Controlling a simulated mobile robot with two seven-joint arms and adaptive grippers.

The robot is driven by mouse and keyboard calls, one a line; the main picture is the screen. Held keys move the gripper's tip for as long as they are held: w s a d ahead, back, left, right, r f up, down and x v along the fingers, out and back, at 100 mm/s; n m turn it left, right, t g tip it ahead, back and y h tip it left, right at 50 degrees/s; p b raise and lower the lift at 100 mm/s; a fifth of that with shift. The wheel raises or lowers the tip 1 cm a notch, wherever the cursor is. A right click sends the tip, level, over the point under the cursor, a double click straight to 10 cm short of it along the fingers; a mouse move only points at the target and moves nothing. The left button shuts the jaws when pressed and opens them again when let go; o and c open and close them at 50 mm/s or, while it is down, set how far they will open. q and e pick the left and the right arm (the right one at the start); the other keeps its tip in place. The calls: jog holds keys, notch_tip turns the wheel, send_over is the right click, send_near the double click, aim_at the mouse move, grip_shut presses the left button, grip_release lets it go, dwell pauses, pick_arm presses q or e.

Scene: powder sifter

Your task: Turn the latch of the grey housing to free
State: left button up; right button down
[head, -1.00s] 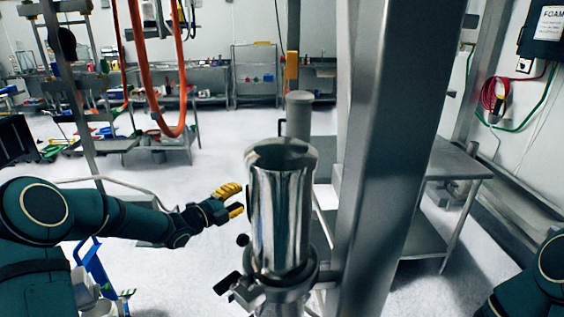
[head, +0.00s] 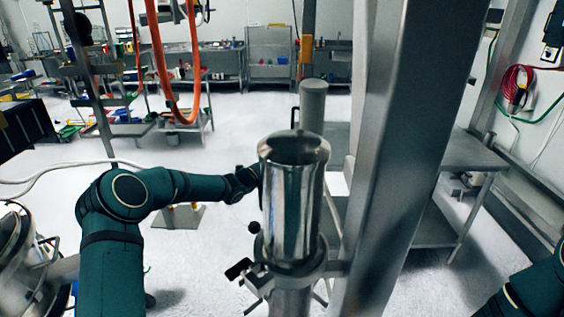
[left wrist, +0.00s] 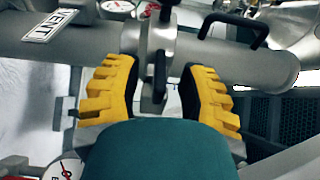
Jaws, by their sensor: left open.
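In the left wrist view, a grey cylindrical housing (left wrist: 225,62) lies across the picture with a pale band around its middle. A dark upright lever (left wrist: 160,76), apparently the latch, stands at this band. My left gripper (left wrist: 160,66) is open, with one yellow finger on each side of the lever and a gap on both sides. I cannot tell how deep the fingers reach. In the head view, the left gripper is hidden behind the shiny metal cylinder (head: 290,205). My right gripper is out of view.
A second black handle (left wrist: 235,27) sticks out from the housing close to the right finger. A white label plate (left wrist: 50,26) is at upper left. In the head view, a thick steel post (head: 385,150) stands right of the cylinder, with a steel table (head: 460,155) beyond.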

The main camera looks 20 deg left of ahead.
pick_arm(q)
jog(key=shift+w+d, duration=0.2)
jog(key=shift+w, duration=0.05)
grip_shut()
jog(key=shift+r, duration=0.1)
